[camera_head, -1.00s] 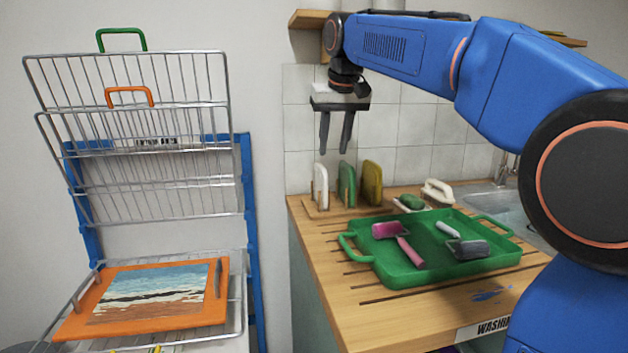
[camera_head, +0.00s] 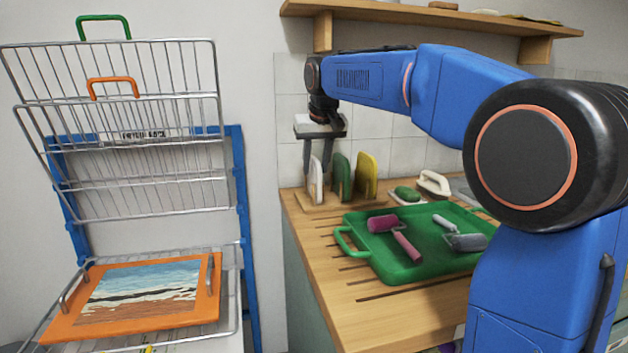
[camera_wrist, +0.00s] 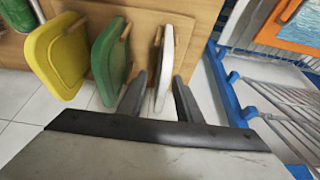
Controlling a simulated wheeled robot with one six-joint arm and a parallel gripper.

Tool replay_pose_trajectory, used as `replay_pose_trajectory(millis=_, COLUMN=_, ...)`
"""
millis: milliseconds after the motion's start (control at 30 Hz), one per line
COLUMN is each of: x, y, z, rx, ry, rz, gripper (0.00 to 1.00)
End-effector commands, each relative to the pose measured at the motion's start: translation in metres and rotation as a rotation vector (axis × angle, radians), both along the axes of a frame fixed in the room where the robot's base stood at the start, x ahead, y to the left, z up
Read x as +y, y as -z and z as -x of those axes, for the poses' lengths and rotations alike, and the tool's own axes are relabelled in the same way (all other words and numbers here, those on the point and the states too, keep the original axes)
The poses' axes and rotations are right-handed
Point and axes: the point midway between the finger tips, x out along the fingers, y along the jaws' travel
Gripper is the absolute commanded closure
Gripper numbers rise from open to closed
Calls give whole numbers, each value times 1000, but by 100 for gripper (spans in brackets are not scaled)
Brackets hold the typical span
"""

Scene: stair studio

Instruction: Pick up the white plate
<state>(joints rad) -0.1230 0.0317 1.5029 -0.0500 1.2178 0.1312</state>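The white plate (camera_head: 315,180) stands on edge in a wooden rack (camera_head: 338,201) on the counter, at the left of a green plate (camera_head: 339,176) and a yellow plate (camera_head: 366,176). In the wrist view the white plate (camera_wrist: 164,62) is seen edge-on. My gripper (camera_head: 318,172) is open, pointing down, with its fingers on either side of the white plate's upper part. In the wrist view my gripper's fingers (camera_wrist: 160,88) also lie one on each side of it, the left finger in the gap beside the green plate (camera_wrist: 108,62). Contact with the plate cannot be made out.
A green tray (camera_head: 345,240) with a pink roller (camera_head: 396,235) and a grey roller (camera_head: 465,241) lies on the counter right of the rack. A wire drying rack (camera_head: 130,170) with an orange-framed board (camera_head: 140,290) stands at left. A wooden shelf (camera_head: 430,18) hangs above.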

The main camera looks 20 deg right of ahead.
Motion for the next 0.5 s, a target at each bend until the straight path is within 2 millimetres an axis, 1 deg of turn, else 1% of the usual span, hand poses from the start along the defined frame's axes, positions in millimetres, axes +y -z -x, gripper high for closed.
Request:
replay_pose_trajectory(millis=267, x=1, y=12, z=-6, rx=1, ry=0, rz=0, gripper=68)
replay_pose_trajectory(millis=500, x=3, y=41, z=-19, rx=2, ry=0, rz=0, gripper=68)
